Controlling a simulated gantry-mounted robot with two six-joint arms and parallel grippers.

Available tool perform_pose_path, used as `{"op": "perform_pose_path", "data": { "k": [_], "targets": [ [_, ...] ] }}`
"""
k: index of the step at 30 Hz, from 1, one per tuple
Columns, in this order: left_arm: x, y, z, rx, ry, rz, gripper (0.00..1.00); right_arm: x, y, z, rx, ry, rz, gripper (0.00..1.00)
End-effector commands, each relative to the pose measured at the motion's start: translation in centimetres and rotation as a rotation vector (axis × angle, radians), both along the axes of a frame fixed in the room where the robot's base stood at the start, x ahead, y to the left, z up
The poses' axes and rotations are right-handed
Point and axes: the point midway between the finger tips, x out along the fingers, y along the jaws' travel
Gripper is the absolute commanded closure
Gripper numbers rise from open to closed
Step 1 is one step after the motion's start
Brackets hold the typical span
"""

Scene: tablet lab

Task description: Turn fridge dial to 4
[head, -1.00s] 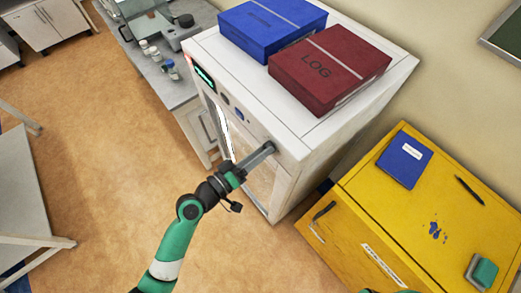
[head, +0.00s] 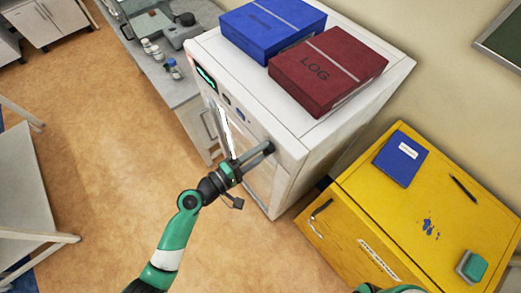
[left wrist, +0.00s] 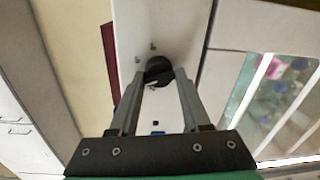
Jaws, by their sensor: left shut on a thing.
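The white fridge (head: 262,190) stands in the middle of the head view, with a lit display (head: 205,78) at the far end of its front panel. The dark round dial (head: 271,143) is near the panel's right end, mostly covered by my fingers. In the left wrist view the dial (left wrist: 158,69) is a black knob between the fingertips, with small marks on the panel beside it. My left gripper (head: 264,149) is shut on the dial, one finger on each side. The dial's numbers and pointer cannot be read. My right gripper is not in view.
A blue box (head: 270,27) and a dark red LOG box (head: 325,65) lie on the fridge top. A yellow cabinet (head: 350,215) with a blue notebook (head: 400,160) and a pen stands to the right. A grey bench with small bottles is behind left. Open floor lies left.

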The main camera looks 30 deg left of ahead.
Motion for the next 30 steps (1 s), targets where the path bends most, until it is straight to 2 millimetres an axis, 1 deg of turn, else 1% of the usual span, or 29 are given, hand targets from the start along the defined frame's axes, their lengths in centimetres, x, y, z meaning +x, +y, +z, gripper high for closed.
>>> {"op": "perform_pose_path", "data": {
  "k": [1, 9, 21, 22, 26, 30],
  "targets": [
    [0.08, -0.03, 0.51, -0.02, 0.0, -0.002, 1.0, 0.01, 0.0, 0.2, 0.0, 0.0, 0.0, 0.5],
    [0.1, -0.01, 0.52, -0.077, 0.024, -0.001, 1.0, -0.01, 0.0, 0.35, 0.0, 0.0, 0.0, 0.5],
    [0.1, -0.02, 0.56, -0.083, 0.024, -0.001, 1.0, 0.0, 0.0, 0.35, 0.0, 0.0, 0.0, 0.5],
    [0.1, -0.02, 0.56, -0.083, 0.024, -0.001, 0.49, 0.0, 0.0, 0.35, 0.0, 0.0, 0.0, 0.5],
    [0.09, -0.01, 0.43, -0.081, 0.027, -0.001, 0.26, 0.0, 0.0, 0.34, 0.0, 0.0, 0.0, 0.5],
    [0.05, 0.0, 0.28, -0.08, 0.03, -0.001, 0.25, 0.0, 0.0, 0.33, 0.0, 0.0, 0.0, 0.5]
  ]
}}
